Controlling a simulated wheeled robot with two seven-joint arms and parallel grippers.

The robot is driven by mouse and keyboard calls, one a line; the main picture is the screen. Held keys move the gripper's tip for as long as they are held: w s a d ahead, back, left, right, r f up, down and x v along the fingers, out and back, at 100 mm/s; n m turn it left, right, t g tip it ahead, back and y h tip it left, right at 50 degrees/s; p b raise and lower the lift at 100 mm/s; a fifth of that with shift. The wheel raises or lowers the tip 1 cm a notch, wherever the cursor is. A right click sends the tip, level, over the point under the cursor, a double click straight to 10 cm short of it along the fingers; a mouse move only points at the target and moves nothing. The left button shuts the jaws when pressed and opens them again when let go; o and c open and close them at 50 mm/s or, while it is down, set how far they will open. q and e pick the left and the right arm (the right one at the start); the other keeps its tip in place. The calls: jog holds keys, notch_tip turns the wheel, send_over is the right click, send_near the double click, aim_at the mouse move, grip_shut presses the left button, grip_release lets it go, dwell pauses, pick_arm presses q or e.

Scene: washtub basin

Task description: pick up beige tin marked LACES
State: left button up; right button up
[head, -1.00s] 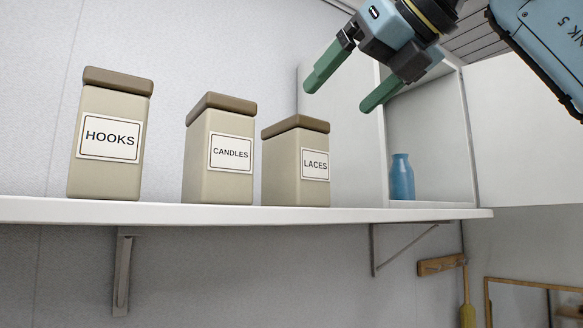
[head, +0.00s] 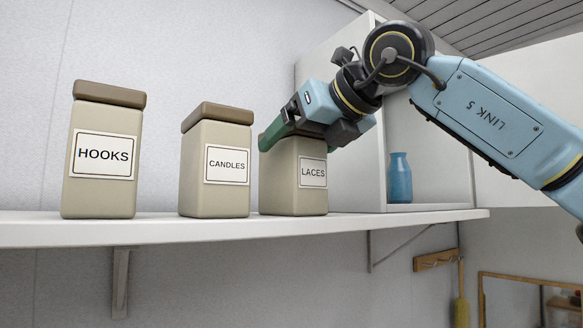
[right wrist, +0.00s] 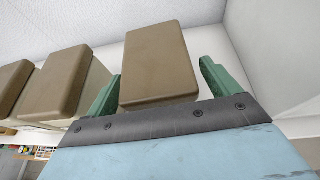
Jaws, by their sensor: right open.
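The beige tin marked LACES (head: 292,187) stands upright on the white shelf, rightmost of three tins. Its brown lid (right wrist: 155,65) shows in the right wrist view between the two green fingers. My right gripper (head: 295,140) is at the top of this tin, open, with one finger on either side of the lid. The gripper hides much of the lid in the head view. Whether the fingers touch the tin I cannot tell. My left gripper is not in view.
The CANDLES tin (head: 214,172) stands close to the left, with a narrow gap. The HOOKS tin (head: 102,158) is further left. A blue bottle (head: 400,178) stands right of the LACES tin, in a white cubby. The shelf (head: 150,230) has bare room along its front edge.

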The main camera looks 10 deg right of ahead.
jog(key=c, duration=1.2)
jog(key=shift+c, duration=0.3)
jog(key=shift+r, duration=0.15)
